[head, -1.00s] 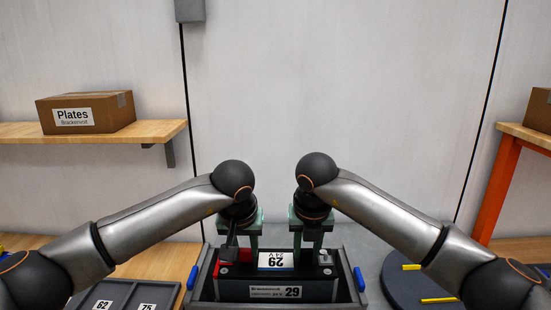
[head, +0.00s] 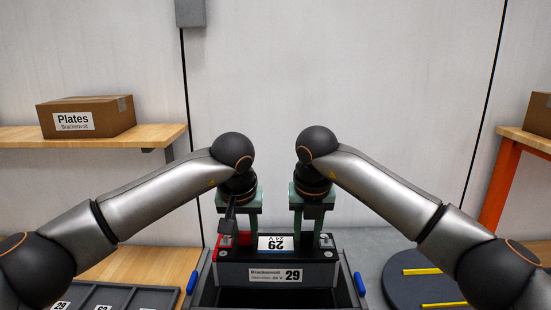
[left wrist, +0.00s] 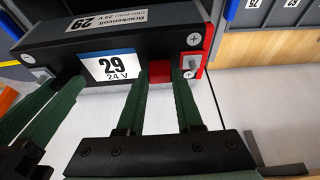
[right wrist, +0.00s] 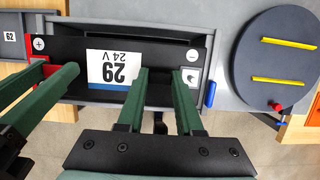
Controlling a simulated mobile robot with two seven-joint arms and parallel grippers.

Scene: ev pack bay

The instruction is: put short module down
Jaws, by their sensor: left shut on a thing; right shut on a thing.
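The short module (head: 235,275) is a black block with white "29" labels on its top and front and a red end at the left. It also shows in the left wrist view (left wrist: 150,40) and the right wrist view (right wrist: 165,55). My left gripper (head: 229,243) is shut on the module near its red end. My right gripper (head: 317,243) is shut on it near the other end. The module looks level, over a dark grey bin (right wrist: 200,22) whose inside shows in front of it. I cannot tell how high its underside is.
The bin has blue handles (head: 360,284) at both sides. A round dark turntable with yellow bars (head: 421,271) stands to the right. A numbered tray (head: 130,297) lies at the left on a wooden bench. A "Plates" carton (head: 86,117) sits on a shelf behind.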

